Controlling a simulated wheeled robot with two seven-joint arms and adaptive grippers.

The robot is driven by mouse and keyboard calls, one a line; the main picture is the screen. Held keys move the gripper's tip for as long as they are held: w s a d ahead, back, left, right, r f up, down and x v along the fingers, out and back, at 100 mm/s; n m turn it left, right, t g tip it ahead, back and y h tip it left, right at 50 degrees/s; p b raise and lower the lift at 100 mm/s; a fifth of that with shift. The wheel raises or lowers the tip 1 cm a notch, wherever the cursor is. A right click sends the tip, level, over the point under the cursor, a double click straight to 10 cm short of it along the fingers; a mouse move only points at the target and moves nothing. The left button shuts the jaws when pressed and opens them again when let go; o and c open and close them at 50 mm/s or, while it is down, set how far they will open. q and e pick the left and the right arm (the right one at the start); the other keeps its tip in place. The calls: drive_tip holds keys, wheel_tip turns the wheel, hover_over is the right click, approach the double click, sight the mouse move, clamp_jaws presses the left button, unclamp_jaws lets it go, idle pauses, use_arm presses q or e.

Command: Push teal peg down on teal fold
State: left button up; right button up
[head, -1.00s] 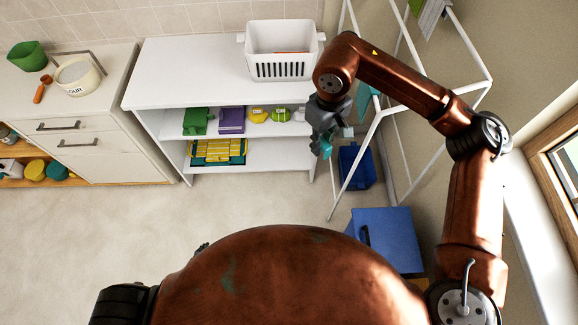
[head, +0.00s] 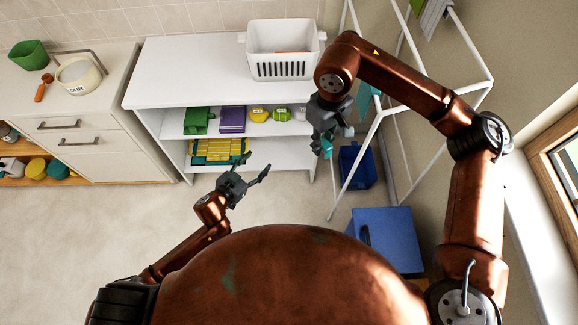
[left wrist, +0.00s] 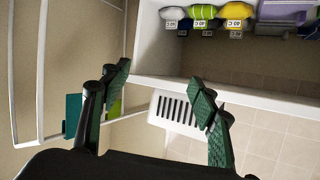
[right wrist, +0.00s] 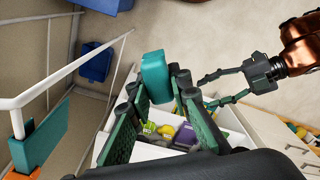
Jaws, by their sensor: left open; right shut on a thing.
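My right gripper (head: 325,140) is shut on the teal peg (right wrist: 155,78), which sticks out between its fingertips in the right wrist view. In the head view the gripper hangs left of the white drying rack. The teal fold (head: 365,101) is a cloth over a rack bar, partly hidden by my right arm in the head view. It also shows at the left of the right wrist view (right wrist: 42,142), apart from the peg, and in the left wrist view (left wrist: 73,112). My left gripper (head: 255,164) is open and empty, in front of the shelf unit.
The white rack (head: 352,160) stands beside the wall at right. A white shelf unit (head: 180,85) carries a white basket (head: 283,70). Blue boxes (head: 388,240) stand on the floor near the rack. An orange item (right wrist: 28,173) is below the teal fold. The floor at left is clear.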

use_arm(q)
drive_tip(key=s+d+r+m+h, duration=0.1)
drive_tip(key=s+d+r+h, duration=0.1)
drive_tip(key=d+r, duration=0.3)
drive_tip(key=s+d+r+m+h, duration=0.1)
drive_tip(key=s+d+r, duration=0.15)
drive_tip(key=r, duration=0.55)
drive_tip(key=m+g+h, duration=0.1)
drive_tip(key=h, duration=0.4)
approach(323, 149)
drive_tip(key=x, duration=1.1)
drive_tip(key=shift+w+d+f, duration=0.1)
drive_tip(key=shift+w+f, duration=0.1)
drive_tip(key=shift+w, duration=0.2)
drive_tip(key=shift+s, duration=0.1)
drive_tip(key=c, duration=1.1)
drive_tip(key=shift+s+r, duration=0.1)
drive_tip(key=shift+c, duration=0.7)
use_arm(e)
drive_tip(key=o, duration=1.1)
drive_tip(key=shift+w, duration=0.1)
drive_tip(key=shift+c, duration=0.2)
